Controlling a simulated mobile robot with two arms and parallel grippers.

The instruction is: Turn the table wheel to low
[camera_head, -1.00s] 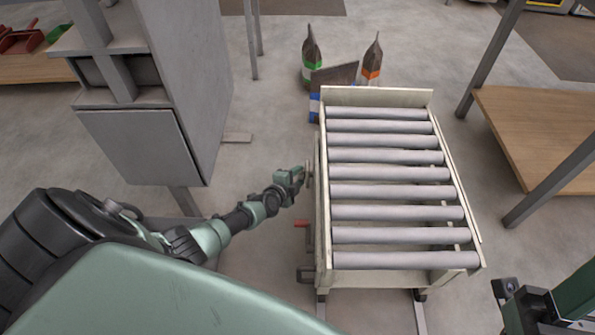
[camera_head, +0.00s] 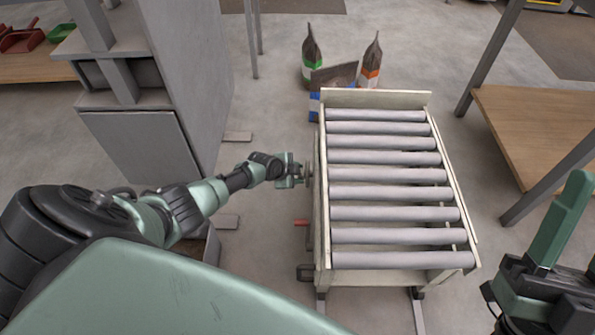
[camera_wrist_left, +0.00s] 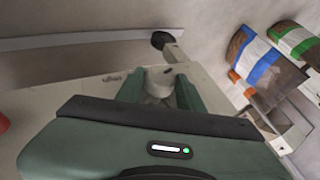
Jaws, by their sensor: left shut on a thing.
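The roller table (camera_head: 322,268) stands in the middle of the head view, with several grey rollers in a cream frame. Its wheel (camera_head: 309,174) shows edge-on as a thin grey disc at the frame's left side. My left gripper (camera_head: 303,172) reaches it from the left and is shut on it. In the left wrist view, the green fingers of the left gripper (camera_wrist_left: 160,90) sit either side of a pale grey part of the wheel (camera_wrist_left: 160,80). The wheel's setting cannot be read. My right gripper (camera_head: 540,270) is at the lower right, apart from the table; its fingertips are unclear.
A red handle (camera_head: 301,222) sticks out from the table's left side, near the wheel. Bags with a green band (camera_head: 308,72) and an orange band (camera_head: 372,72) stand behind the table. A grey cabinet (camera_head: 145,145) is at left, a wooden table (camera_head: 530,130) at right.

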